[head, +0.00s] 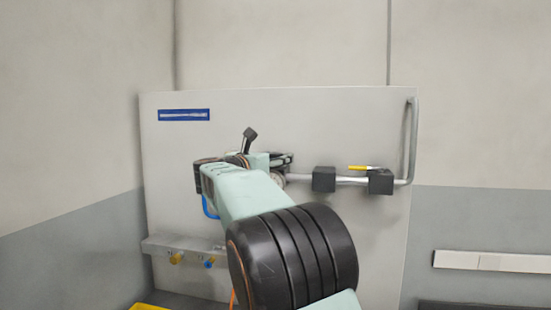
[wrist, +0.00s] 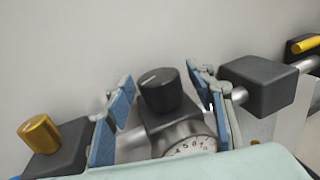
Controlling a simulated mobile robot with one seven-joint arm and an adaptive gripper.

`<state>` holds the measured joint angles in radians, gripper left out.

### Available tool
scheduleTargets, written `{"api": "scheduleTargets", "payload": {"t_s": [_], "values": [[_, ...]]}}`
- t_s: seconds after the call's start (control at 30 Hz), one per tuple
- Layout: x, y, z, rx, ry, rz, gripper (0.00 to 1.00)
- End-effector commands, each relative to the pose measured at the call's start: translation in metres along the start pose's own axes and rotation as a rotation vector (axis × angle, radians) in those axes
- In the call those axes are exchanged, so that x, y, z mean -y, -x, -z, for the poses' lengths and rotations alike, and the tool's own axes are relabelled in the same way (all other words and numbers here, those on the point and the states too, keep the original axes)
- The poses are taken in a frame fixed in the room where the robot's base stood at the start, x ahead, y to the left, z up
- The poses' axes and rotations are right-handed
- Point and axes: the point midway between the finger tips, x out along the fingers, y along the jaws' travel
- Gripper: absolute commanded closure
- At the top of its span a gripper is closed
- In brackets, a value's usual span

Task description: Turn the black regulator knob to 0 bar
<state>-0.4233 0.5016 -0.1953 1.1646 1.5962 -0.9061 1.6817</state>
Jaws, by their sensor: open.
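The black regulator knob (wrist: 160,90) stands upright in the wrist view, with a pale line on its top face. Gaps show between the pads and the knob. In the head view my gripper (head: 268,160) is in front of the panel's pipe line and hides the knob. The gauge's needle cannot be made out.
A gold knob (wrist: 39,132) on a black block is close to the left finger. A black block (wrist: 260,84) on the pipe is close to the right finger. A yellow handle (head: 362,168) lies further right. Small fittings (head: 177,257) sit low on the panel (head: 375,120).

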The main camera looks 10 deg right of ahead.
Motion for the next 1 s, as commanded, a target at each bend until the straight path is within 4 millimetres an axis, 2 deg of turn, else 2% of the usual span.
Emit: {"api": "scheduleTargets", "payload": {"t_s": [0.07, 0.4, 0.73, 1.0], "values": [[0.0002, 0.0001, 0.0, 0.0, 0.0, 0.0, 0.55], [0.0002, 0.0003, -0.0002, 0.0, 0.0, 0.0, 0.93], [0.0025, -0.0017, 0.0036, -0.002, -0.003, -0.041, 0.93], [0.0042, -0.0021, 0.0051, 0.001, -0.003, -0.193, 0.93]]}}
